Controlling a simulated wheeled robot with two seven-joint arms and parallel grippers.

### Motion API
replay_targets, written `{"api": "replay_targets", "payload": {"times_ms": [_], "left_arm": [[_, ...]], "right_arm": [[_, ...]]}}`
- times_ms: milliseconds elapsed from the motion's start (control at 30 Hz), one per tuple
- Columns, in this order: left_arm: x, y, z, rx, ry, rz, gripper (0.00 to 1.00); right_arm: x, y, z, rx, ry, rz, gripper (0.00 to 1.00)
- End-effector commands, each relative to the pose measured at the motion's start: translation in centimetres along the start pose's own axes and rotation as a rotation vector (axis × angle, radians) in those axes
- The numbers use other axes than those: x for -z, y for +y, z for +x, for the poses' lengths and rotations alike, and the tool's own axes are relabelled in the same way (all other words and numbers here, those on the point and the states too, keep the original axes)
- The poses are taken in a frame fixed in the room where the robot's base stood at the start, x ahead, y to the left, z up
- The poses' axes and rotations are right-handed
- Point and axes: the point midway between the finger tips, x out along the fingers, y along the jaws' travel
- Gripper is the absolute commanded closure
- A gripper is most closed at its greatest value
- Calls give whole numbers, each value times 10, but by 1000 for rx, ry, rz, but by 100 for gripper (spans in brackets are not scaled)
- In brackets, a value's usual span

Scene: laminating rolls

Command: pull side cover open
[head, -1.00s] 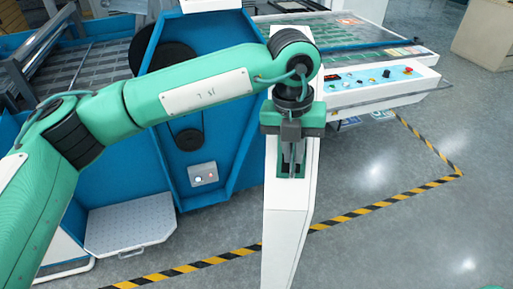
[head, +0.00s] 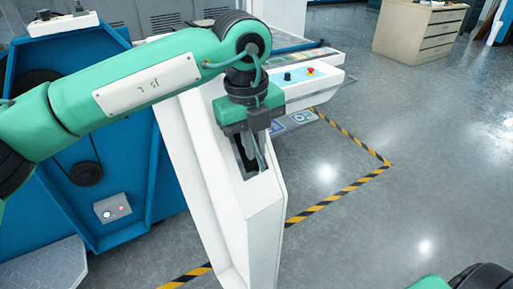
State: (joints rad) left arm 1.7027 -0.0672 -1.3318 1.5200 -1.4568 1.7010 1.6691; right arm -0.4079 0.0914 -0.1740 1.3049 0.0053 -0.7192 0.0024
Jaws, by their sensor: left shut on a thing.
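The side cover (head: 225,200) is a tall white panel that stands swung out from the blue machine body (head: 130,185). A dark recessed handle slot shows near its outer edge. My left gripper (head: 253,160) points down with its fingers in this slot and is shut on the cover there. The fingertips are partly hidden inside the recess. My left arm crosses the upper left of the view and hides part of the machine. Only a green and black piece of my right arm shows at the bottom right corner; its gripper is out of view.
The exposed machine side has black pulleys (head: 83,173) and a small grey switch box (head: 112,208). A white control panel (head: 312,82) with buttons lies behind the cover. Yellow-black floor tape (head: 345,192) runs to the right. Open grey floor lies right of the cover; a wooden cabinet (head: 418,32) stands behind.

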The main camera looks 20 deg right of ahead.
Motion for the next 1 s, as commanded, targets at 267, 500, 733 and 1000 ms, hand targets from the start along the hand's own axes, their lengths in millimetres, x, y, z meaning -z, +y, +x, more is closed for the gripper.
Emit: {"api": "replay_targets", "payload": {"times_ms": [267,500,733,1000], "left_arm": [[-3,1,-2,0,-5,-19,100],[-4,1,-2,1,-6,-19,100],[-3,0,-1,1,-5,-18,68],[-2,0,-5,1,-5,-17,68]], "right_arm": [[5,-1,-5,1,1,1,64],[5,-1,-5,1,1,1,64],[5,-1,-5,1,1,0,64],[4,-1,-4,1,0,0,64]]}}
